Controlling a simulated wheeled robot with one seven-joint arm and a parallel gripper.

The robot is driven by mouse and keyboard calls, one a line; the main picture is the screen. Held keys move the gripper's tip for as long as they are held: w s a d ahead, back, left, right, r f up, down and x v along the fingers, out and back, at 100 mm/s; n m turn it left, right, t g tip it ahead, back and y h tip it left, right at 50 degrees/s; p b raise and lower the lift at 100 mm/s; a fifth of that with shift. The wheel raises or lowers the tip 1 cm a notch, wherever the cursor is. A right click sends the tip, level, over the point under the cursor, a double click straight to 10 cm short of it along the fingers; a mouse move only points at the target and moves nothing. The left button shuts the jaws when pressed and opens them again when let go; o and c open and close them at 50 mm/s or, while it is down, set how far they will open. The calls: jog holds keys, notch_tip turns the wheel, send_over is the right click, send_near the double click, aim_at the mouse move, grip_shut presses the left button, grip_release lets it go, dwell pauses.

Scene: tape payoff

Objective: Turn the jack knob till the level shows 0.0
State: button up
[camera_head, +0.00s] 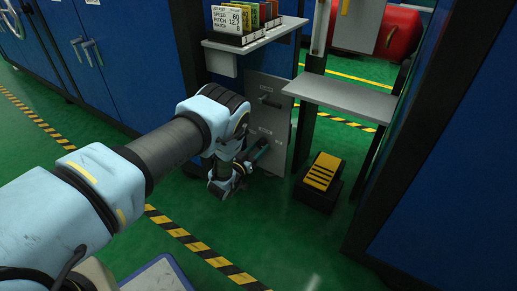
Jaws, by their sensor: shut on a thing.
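My arm reaches down in front of a grey panel (270,100) at the base of the blue machine. My gripper (247,166) is low at the panel's lower left, close to its face, shut on what seems to be the jack knob. The knob itself is mostly hidden behind my wrist and gripper. A teal bar (261,149) shows beside the gripper; I cannot tell what it belongs to. A dark handle (268,101) sticks out higher on the panel. I cannot make out a level readout.
A grey shelf (262,38) above the panel holds a card with figures (231,18) and several coloured cards. Another grey shelf (340,98) juts out on the right. A black-and-yellow step block (320,177) stands below it. Green floor is open in front, with striped tape (200,248).

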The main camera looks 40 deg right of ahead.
grip_shut()
jog(key=shift+m, duration=0.3)
jog(key=shift+m+p, duration=0.5)
jog(key=shift+m, duration=2.1)
jog(key=o, duration=0.7)
grip_release()
